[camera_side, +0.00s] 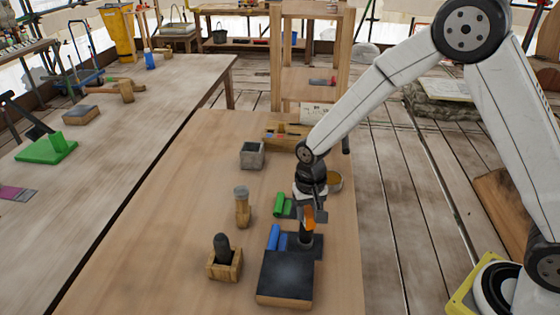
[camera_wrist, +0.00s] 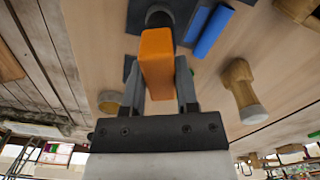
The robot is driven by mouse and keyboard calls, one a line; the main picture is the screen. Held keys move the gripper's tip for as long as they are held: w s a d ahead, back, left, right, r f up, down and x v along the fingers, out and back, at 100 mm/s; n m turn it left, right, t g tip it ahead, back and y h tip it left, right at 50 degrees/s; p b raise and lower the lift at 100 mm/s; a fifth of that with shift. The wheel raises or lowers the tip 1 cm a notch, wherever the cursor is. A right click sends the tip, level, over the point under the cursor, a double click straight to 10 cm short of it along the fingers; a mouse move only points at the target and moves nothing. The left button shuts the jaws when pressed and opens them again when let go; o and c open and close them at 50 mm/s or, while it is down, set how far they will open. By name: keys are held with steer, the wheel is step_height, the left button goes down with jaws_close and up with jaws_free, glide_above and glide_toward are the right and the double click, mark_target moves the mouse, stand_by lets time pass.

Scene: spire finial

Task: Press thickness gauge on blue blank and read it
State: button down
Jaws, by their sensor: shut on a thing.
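My gripper (camera_wrist: 160,88) is shut on an orange-bodied tool with a dark round end, which I take for the thickness gauge (camera_wrist: 157,62). In the side view the gauge (camera_side: 308,217) hangs below my gripper (camera_side: 310,206) with its dark end down. The blue piece (camera_side: 273,237), a blue roll on a dark flat pad, lies just left of the gauge's dark end. In the wrist view the blue piece (camera_wrist: 213,31) is to the right of that end, apart from it. The dark end is over the pad; I cannot tell whether it touches. No reading is visible.
A dark-topped block (camera_side: 285,278) stands in front. A green roll (camera_side: 280,205) on a dark pad lies behind. A wooden tool with grey cap (camera_side: 242,207), a wooden holder with dark rod (camera_side: 224,265), a grey box (camera_side: 252,155) and a round dish (camera_side: 335,181) stand around.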

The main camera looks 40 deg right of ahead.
steer(key=shift+c, duration=1.4)
jaws_free()
steer(key=shift+r, duration=0.15)
steer(key=shift+r, duration=3.8)
steer(key=shift+s+d+r, duration=0.1)
steer(key=shift+s+d, duration=0.3)
steer(key=shift+s, duration=0.1)
steer(key=s+d+n+t, duration=0.2)
steer(key=s+d+n, duration=0.2)
steer(key=s, duration=0.8)
steer(key=shift+s+d+n+t, duration=0.15)
steer(key=shift+d+n+t, duration=0.15)
steer(key=shift+d, duration=1.1)
